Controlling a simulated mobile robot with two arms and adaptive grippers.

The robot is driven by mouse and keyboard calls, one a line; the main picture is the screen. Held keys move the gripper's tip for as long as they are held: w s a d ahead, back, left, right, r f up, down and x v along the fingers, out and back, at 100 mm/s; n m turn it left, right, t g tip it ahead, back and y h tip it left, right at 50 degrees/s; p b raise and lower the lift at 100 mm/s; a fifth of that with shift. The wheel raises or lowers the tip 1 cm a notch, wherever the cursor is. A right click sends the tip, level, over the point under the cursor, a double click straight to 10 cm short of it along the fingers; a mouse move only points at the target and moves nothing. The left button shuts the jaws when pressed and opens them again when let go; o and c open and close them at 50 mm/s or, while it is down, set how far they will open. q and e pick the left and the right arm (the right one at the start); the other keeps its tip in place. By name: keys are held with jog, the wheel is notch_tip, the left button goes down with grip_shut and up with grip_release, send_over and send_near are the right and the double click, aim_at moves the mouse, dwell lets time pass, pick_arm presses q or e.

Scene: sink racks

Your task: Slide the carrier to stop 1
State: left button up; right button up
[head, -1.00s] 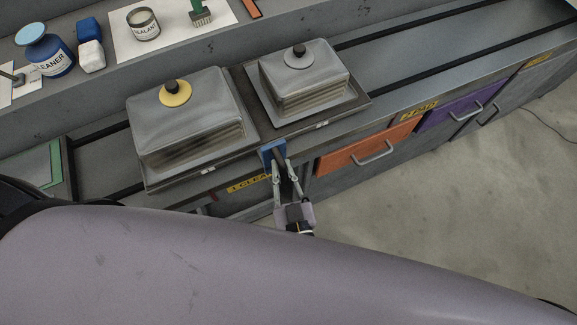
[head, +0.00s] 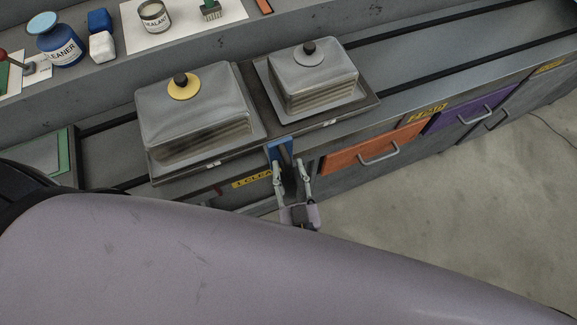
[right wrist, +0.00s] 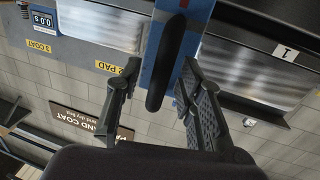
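The carrier (head: 330,122) is a dark tray on the bench rails. It bears two grey covered stacks, one with a yellow-ringed knob (head: 182,86) and one with a grey-ringed knob (head: 309,48). A blue plate (head: 273,151) with a black handle (right wrist: 165,62) is on its front. The yellow label reading 1 CLEAN (head: 253,179) is on the bench front, just left of the handle. My right gripper (head: 292,170) is open around the handle. In the right wrist view its fingers (right wrist: 158,92) stand either side of the handle with gaps. My left gripper is out of view.
Bare rails (head: 450,45) run right of the carrier. A green-edged board (head: 68,150) lies at the left end. An orange drawer (head: 350,150) and a purple drawer (head: 470,112) with handles are below. A cleaner jar (head: 61,48) and sealant tin (head: 153,16) stand on the back ledge.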

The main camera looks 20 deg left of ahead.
jog(key=v, duration=1.1)
jog(key=shift+s, duration=0.1)
jog(key=s+d+f+g+h, duration=0.1)
jog(key=d+f+g, duration=0.2)
jog(key=f, duration=0.7)
jog(key=s+d+f+g+h, duration=0.15)
jog(key=d+f, duration=0.25)
jog(key=f, duration=0.6)
jog(key=s+d+f+g+h, duration=0.1)
jog(key=d+f+g, duration=0.2)
jog(key=f, duration=0.6)
jog(key=s+d+f+m+g+h, duration=0.1)
jog(key=s+d+f+g+h, duration=0.1)
jog(key=s+d+f, duration=0.4)
jog(key=s+d+f+m+g+h+b, duration=0.1)
jog(key=s+d+f+m+g+h, duration=0.1)
jog(key=s+d+f+g, duration=0.3)
jog(key=s+d+f, duration=0.1)
jog(key=d+f, duration=0.3)
jog(key=d, duration=0.1)
jog(key=shift+d+h, duration=0.3)
jog(key=shift+h, duration=0.05)
jog(key=shift+w+f+g, duration=0.1)
jog(key=shift+g, duration=0.15)
